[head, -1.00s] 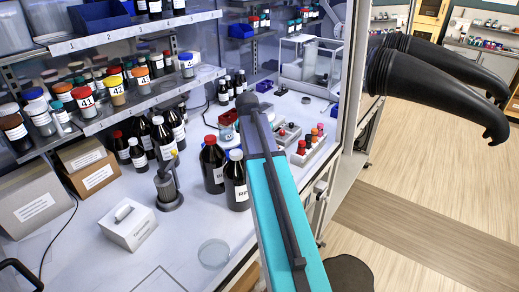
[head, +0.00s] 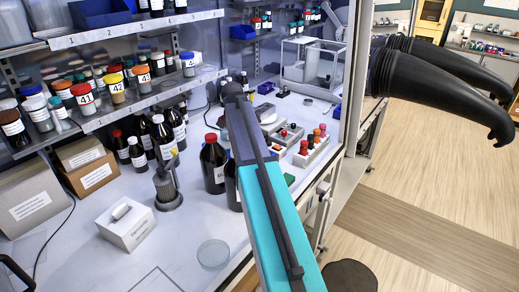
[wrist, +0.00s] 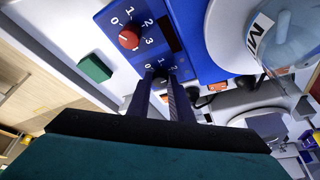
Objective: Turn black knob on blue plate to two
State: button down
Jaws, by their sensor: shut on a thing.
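The blue plate (wrist: 190,45) shows in the wrist view, at the top middle, with white numbers on it. The black knob (wrist: 161,77) sits on its lower part, mostly hidden between my fingers. Numbers 0, 1 and 2 show near this knob; where its pointer stands I cannot tell. My gripper (wrist: 161,84) is at the black knob and shut on it, one finger on each side. A red knob (wrist: 128,38) with its own numbers 0 to 3 is farther up the plate. In the head view my arm hides the gripper and I cannot make out the plate.
A green block (wrist: 95,68) lies left of the plate. A large labelled clear vessel (wrist: 290,35) stands to its right. In the head view, brown bottles (head: 213,165) stand left of my arm, a rack with coloured caps (head: 312,148) right of it. Black gloves (head: 430,80) stick out at right.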

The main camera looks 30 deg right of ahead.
jog(key=shift+d+m+g, duration=0.15)
jog(key=shift+m+g, duration=0.15)
jog(key=shift+m, duration=0.3)
jog(key=shift+s, duration=0.1)
jog(key=c, duration=1.6)
grip_release()
jog(key=shift+r, duration=0.15)
